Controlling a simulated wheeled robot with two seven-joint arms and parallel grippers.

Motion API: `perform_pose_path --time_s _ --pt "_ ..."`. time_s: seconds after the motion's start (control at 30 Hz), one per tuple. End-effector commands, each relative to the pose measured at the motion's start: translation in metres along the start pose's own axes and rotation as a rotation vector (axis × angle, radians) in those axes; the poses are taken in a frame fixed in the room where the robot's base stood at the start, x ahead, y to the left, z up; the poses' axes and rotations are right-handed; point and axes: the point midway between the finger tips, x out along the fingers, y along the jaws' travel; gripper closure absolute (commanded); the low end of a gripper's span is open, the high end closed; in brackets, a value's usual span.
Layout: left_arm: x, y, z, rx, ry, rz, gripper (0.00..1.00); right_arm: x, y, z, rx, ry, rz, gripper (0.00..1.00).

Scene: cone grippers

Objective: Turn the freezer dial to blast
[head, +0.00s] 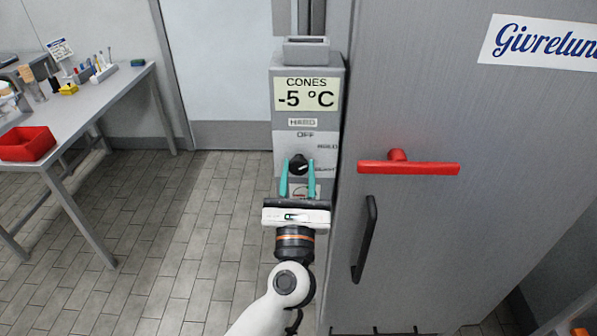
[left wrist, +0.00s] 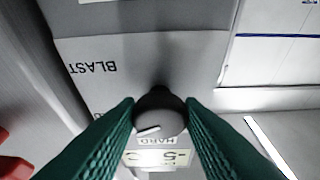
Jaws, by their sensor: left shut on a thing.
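The freezer dial (head: 299,163) is a dark round knob on a grey control box, below a display reading "CONES -5 °C" (head: 306,95). My left gripper (head: 299,172) is shut on the dial, one teal finger on each side. In the left wrist view the dial (left wrist: 160,112) sits between the fingertips, with its white mark at the lower left. The picture there is upside down, and the "BLAST" label (left wrist: 92,68) lies up and to the left of the dial, away from the mark. My right gripper is out of view.
The big grey freezer (head: 450,230) stands right of the box, with a red bar handle (head: 408,168) and a black handle (head: 365,238) on it. A grey table (head: 100,100) with a red tray (head: 27,144) is at the left. The tiled floor between is clear.

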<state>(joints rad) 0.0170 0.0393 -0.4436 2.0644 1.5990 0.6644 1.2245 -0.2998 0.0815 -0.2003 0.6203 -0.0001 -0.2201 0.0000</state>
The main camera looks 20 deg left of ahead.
Motion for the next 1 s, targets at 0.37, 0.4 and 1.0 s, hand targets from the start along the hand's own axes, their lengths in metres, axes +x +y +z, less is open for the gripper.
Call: perform_pose_path --time_s 0.37,0.4,1.0 --pt "0.002 -0.003 -0.006 0.245 -0.003 0.103 0.89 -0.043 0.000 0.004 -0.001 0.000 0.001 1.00" --pt "0.002 -0.003 -0.006 0.280 -0.003 0.117 0.89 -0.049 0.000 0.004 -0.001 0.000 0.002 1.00" --pt "0.003 -0.006 -0.008 0.765 -0.003 0.320 0.89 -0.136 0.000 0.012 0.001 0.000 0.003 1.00"
